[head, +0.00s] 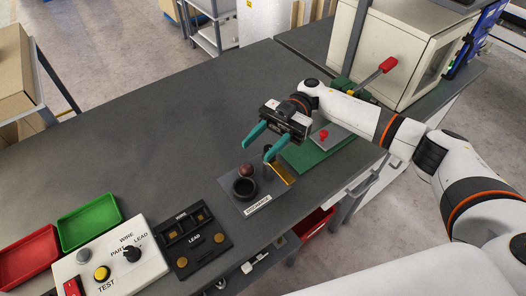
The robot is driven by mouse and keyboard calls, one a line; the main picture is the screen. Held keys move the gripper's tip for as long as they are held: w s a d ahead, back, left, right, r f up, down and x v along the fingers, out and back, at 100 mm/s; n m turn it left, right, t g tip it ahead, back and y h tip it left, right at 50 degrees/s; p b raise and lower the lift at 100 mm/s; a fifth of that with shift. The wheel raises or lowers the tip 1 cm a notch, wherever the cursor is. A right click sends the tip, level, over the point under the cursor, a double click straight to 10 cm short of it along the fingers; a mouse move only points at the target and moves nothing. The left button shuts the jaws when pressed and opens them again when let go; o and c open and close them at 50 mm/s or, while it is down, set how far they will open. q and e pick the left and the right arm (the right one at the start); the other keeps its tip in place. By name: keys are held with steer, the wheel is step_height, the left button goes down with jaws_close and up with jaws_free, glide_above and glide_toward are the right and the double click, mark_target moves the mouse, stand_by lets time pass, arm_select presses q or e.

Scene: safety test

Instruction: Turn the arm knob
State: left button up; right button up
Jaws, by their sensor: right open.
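A white control box (90,272) sits at the bottom left of the head view. It carries a black knob (132,254) with WIRE, PART and LEAD marked around it, a yellow button (102,273) by the word TEST, a grey button and a red switch. No label reading "arm" can be made out. My right gripper (261,147) is open and empty, its teal fingers apart. It is above the bench near the discharge fixture (228,197), well to the right of and behind the knob. My left gripper is not in view.
A black WIRE/LEAD block (218,241) stands right of the box. Green (90,222) and red (28,262) trays lie behind and left of it. The middle of the bench (150,140) is clear.

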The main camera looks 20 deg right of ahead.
step_height(320, 180, up, 6)
stand_by(0.7)
